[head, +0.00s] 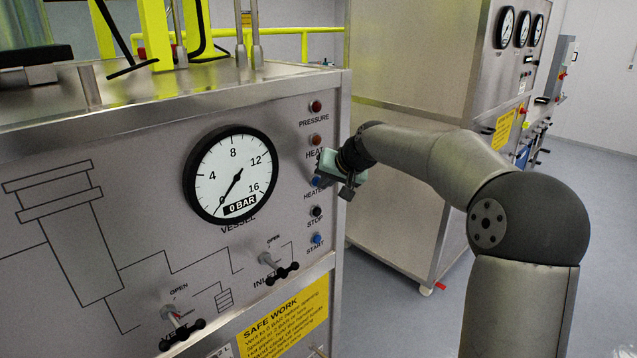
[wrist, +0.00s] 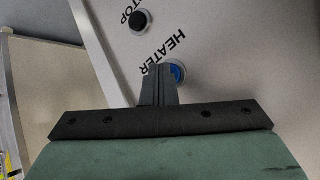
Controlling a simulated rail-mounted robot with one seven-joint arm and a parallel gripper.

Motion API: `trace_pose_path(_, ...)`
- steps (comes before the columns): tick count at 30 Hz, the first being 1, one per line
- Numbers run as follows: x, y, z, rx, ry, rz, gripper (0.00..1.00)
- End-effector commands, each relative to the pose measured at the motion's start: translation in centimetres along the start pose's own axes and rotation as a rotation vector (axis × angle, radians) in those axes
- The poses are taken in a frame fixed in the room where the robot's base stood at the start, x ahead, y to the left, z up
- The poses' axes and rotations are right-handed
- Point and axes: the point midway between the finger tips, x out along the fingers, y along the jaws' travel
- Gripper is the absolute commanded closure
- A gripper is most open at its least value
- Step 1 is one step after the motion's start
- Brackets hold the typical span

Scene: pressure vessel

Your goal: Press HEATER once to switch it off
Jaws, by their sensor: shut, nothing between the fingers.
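The blue HEATER button (head: 316,181) sits on the steel panel, in a column of lamps and buttons right of the round gauge. In the wrist view the blue HEATER button (wrist: 178,72) shows just beyond the fingertips, partly covered by them. My gripper (wrist: 158,72) is shut and empty, with its tips pointing at the panel beside this button. In the head view my gripper (head: 324,180) is at the button column from the right. Whether the tips touch the button cannot be told.
The black STOP button (head: 316,212) and blue START button (head: 317,239) are below; an orange-brown lamp (head: 315,140) and red PRESSURE lamp (head: 315,107) are above. The gauge (head: 232,174) reads 0 BAR. Valve handles (head: 270,262) stick out lower left. A steel cabinet (head: 405,130) stands behind.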

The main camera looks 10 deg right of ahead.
Motion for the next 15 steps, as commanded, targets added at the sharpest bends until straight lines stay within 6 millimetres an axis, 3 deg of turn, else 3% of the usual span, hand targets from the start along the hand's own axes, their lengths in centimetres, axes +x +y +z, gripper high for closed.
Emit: trace_pose_path(15,-0.66,0.71,0.74,0.001,0.002,0.000,1.00)
